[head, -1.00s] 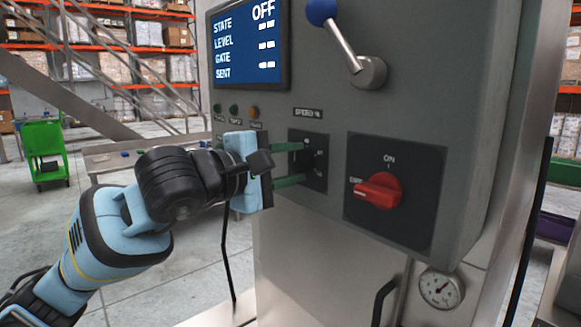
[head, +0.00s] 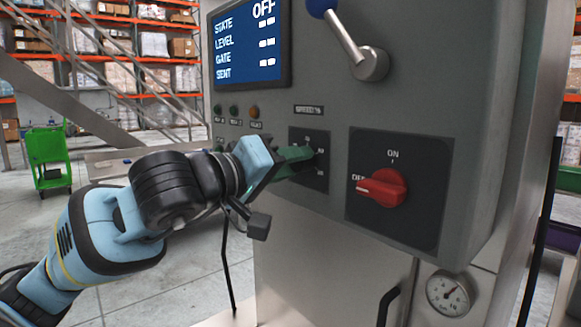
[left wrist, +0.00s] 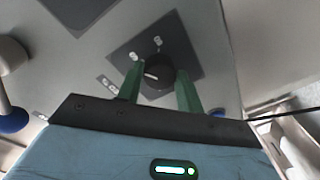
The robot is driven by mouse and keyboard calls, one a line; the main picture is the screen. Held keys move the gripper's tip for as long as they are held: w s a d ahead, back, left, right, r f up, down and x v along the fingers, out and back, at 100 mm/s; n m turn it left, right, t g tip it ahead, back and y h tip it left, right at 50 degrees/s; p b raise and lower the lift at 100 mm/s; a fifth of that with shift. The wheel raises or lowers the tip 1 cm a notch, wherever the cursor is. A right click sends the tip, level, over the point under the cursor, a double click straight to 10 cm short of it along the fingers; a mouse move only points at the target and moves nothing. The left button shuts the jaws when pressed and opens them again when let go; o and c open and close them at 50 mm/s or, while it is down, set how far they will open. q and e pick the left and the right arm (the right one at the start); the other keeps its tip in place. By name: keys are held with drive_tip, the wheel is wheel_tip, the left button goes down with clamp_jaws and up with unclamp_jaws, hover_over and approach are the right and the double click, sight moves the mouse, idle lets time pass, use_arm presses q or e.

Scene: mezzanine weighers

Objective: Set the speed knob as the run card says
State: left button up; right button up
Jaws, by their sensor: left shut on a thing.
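The speed knob is a black round knob (left wrist: 158,75) with a white pointer mark, on a dark square plate (head: 322,182) below the "SPEED %" label (head: 308,109). My left gripper (head: 300,160) reaches it from the left, its green fingers at the plate. In the left wrist view the two fingers (left wrist: 158,88) stand on either side of the knob, shut on it. In the head view the fingers hide most of the knob. The wrist is rolled, so the fingers lie tilted. The run card is not seen. My right gripper is not in view.
A red rotary switch (head: 382,187) sits right of the knob, pointing left of "ON". A blue-tipped lever (head: 350,40) is above. The screen (head: 249,43) reads STATE OFF. Small lamps (head: 234,112) are left. A gauge (head: 448,293) is below right.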

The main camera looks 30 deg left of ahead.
use_arm(q)
drive_tip(key=m, duration=1.3)
drive_tip(key=shift+w+a+f, duration=0.1)
drive_tip(key=shift+a+f, duration=0.05)
drive_tip(key=shift+a, duration=0.05)
idle(0.4)
drive_tip(key=o, duration=1)
